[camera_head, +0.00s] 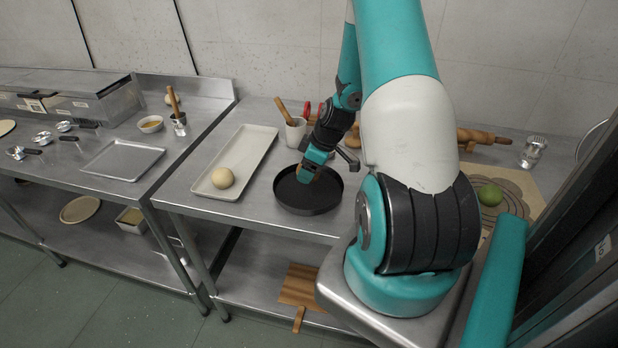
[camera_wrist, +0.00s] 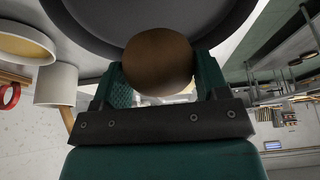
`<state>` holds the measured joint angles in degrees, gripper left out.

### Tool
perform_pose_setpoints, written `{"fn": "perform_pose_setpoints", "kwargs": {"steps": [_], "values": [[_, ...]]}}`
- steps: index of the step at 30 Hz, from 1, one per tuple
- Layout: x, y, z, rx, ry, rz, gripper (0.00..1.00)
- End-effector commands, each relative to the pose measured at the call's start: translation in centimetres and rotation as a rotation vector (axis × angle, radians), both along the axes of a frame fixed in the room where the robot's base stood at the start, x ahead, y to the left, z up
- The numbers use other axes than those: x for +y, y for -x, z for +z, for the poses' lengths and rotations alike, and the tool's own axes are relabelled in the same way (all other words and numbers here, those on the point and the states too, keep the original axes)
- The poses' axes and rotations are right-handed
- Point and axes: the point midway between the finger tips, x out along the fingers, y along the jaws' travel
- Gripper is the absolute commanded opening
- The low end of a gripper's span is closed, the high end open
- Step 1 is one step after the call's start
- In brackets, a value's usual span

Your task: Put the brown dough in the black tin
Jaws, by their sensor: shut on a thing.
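The brown dough (camera_wrist: 157,62) is a round ball between the two fingers of my gripper (camera_wrist: 160,85) in the wrist view. My gripper is shut on it. In the head view my gripper (camera_head: 308,173) points down over the black tin (camera_head: 310,204), and a small part of the brown dough (camera_head: 305,175) shows at its tip. The tin is round, shallow and dark, on the steel table. The tin also shows behind the dough in the wrist view (camera_wrist: 95,30). I cannot tell whether the dough touches the tin floor.
A pale tray (camera_head: 243,155) with a cream dough ball (camera_head: 222,178) lies left of the tin. A white cup (camera_head: 295,133) with a wooden handle stands behind it. A green ball (camera_head: 490,195) sits on a board at right. A rolling pin (camera_head: 484,137) lies behind.

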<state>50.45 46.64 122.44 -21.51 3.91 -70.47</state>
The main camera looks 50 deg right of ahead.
Motion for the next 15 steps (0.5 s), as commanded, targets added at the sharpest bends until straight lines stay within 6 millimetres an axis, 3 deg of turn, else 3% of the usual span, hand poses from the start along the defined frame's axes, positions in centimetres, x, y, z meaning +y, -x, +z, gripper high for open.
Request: {"fn": "perform_pose_setpoints", "kwargs": {"steps": [15], "values": [[-0.3, 0.1, -4.8, -0.002, 0.002, -0.004, 0.54]]}}
